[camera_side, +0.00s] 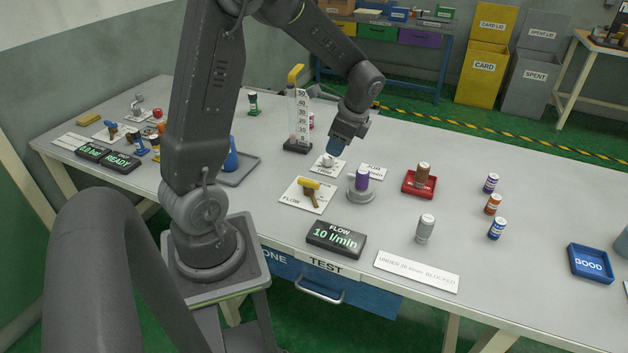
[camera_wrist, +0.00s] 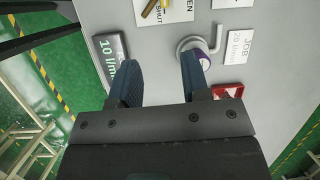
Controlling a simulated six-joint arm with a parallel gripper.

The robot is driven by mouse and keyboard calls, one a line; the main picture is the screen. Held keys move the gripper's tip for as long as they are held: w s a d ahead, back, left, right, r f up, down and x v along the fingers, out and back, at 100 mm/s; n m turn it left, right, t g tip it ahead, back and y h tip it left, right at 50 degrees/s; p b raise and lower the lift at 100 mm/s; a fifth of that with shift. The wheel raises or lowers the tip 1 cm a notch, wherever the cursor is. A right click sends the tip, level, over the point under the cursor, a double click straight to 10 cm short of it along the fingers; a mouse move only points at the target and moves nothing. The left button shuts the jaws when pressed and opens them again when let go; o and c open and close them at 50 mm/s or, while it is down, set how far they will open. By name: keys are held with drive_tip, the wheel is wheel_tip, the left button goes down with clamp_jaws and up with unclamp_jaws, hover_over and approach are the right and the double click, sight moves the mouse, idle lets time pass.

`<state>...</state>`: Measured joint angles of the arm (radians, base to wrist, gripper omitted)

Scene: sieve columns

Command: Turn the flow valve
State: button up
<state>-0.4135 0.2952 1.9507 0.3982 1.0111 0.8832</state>
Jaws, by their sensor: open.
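The flow valve (camera_side: 311,189) has a yellow handle and sits on a white card marked FLOW, left of the purple-topped column. In the wrist view the valve (camera_wrist: 150,9) is cut off by the top edge, beside a card lettered SHUT. My gripper (camera_side: 337,147) has blue fingers and hangs above the bench, behind the valve and apart from it. In the wrist view my gripper (camera_wrist: 157,64) is open with nothing between the fingers. The flow display (camera_side: 336,238) in front of the valve reads 10 l/min.
The purple column (camera_side: 362,180) stands in a grey holder right of the valve. A clear measuring cylinder (camera_side: 298,122) stands behind. Several small columns and a blue GOOD tray (camera_side: 590,263) lie right. Bench is clear between them.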

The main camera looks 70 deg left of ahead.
sight(313, 182)
drive_tip(key=shift+m+g, duration=0.4)
drive_tip(key=shift+m, duration=0.1)
drive_tip(key=x, duration=0.5)
drive_tip(key=a+x, duration=0.1)
drive_tip(key=x, duration=0.5)
drive_tip(key=w+x, duration=0.1)
drive_tip(key=x, duration=0.5)
drive_tip(key=shift+a+r, duration=0.15)
drive_tip(key=shift+a, duration=0.15)
drive_tip(key=shift+c, duration=0.4)
clamp_jaws()
